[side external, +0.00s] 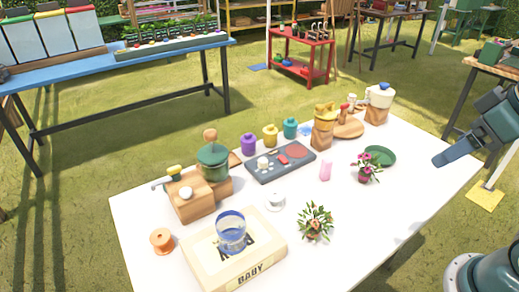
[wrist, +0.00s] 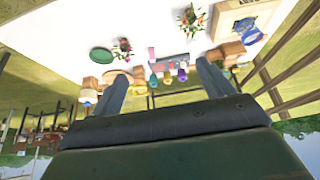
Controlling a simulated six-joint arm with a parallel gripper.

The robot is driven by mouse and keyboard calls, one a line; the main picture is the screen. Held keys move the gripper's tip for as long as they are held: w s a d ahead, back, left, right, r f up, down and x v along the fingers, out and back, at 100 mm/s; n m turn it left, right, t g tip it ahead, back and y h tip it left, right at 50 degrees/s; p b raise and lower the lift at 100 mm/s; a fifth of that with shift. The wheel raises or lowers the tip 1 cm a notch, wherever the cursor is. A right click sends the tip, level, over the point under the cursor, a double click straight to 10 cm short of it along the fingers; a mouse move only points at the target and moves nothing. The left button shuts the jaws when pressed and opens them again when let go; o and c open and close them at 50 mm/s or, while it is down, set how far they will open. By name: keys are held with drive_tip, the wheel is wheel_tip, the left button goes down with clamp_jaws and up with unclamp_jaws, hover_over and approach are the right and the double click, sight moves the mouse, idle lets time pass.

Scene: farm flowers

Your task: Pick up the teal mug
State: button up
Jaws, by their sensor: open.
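The teal mug (side external: 290,128) stands upright on the white table near its back edge, at the right end of a short row with a yellow mug (side external: 270,135) and a purple mug (side external: 248,143). In the wrist view the teal mug (wrist: 153,79) shows small and upside down, between the two fingers in the picture but far beyond them.
A grey tray (side external: 262,176) lies in front of the mugs. A wooden block (side external: 322,140) with yellow items stands to their right. A pink flower pot (side external: 364,178), green dish (side external: 380,156) and pink piece (side external: 325,171) lie toward my gripper. The front right table is clear.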

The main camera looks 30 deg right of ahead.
drive_tip(key=shift+w+r, duration=0.1)
drive_tip(key=shift+c, duration=0.4)
drive_tip(key=w+d+r, duration=0.1)
drive_tip(key=w+d, duration=0.1)
drive_tip(key=w, duration=1.1)
drive_tip(key=w+d+r, duration=0.1)
drive_tip(key=w+r, duration=0.1)
drive_tip(key=w, duration=1.1)
drive_tip(key=w+d+f, duration=0.4)
drive_tip(key=w+f, duration=0.6)
drive_tip(key=w, duration=0.2)
drive_tip(key=w+d+f, duration=0.5)
drive_tip(key=w+f, duration=0.5)
drive_tip(key=w, duration=0.1)
drive_tip(key=shift+w+f, duration=0.25)
drive_tip(key=shift+w, duration=0.15)
drive_tip(key=shift+d, duration=0.1)
